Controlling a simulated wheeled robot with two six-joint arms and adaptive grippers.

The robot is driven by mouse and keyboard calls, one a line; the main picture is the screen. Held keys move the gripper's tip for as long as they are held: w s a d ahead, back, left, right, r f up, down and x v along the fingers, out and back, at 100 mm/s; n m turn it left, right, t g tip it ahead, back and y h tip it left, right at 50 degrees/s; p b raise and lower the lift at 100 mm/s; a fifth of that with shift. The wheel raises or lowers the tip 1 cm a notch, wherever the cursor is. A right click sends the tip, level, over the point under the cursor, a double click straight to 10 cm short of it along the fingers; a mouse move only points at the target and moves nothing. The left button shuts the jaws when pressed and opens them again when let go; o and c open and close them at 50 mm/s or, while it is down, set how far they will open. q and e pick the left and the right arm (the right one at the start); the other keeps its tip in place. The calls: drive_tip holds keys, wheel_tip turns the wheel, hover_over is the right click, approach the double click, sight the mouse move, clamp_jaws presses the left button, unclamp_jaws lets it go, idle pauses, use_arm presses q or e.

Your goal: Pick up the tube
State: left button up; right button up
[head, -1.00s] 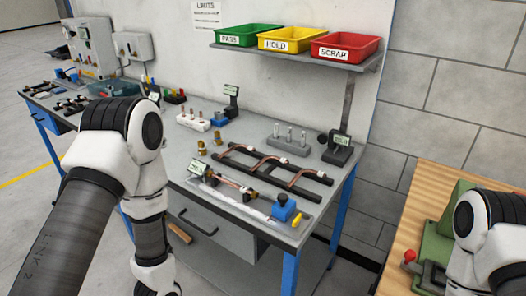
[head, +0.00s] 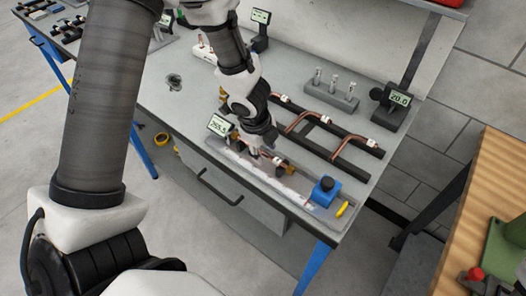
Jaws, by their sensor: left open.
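A copper tube (head: 268,157) lies in the measuring fixture (head: 290,192) near the front edge of the workbench, largely hidden behind my left gripper. My left gripper (head: 256,151) is open and points down right over this tube; I cannot tell whether its fingers touch it. More bent copper tubes (head: 301,122) with white tags rest on a black rack (head: 322,130) just behind the fixture. My right gripper is out of view.
A display reading 265.5 (head: 219,125) stands at the fixture's left end, a blue block (head: 325,190) at its right end. A grey block with several pins (head: 331,93) and a 20.0 display (head: 399,99) stand behind. A wooden-topped table (head: 487,190) is at right.

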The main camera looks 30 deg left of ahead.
use_arm(q)
drive_tip(key=shift+w+f, duration=0.1)
drive_tip(key=shift+f, duration=0.25)
drive_tip(key=shift+s+d+r, duration=0.15)
drive_tip(key=shift+s+r, duration=0.05)
drive_tip(key=shift+r, duration=0.1)
drive_tip(key=shift+c, duration=0.6)
drive_tip(key=shift+s, duration=0.1)
clamp_jaws()
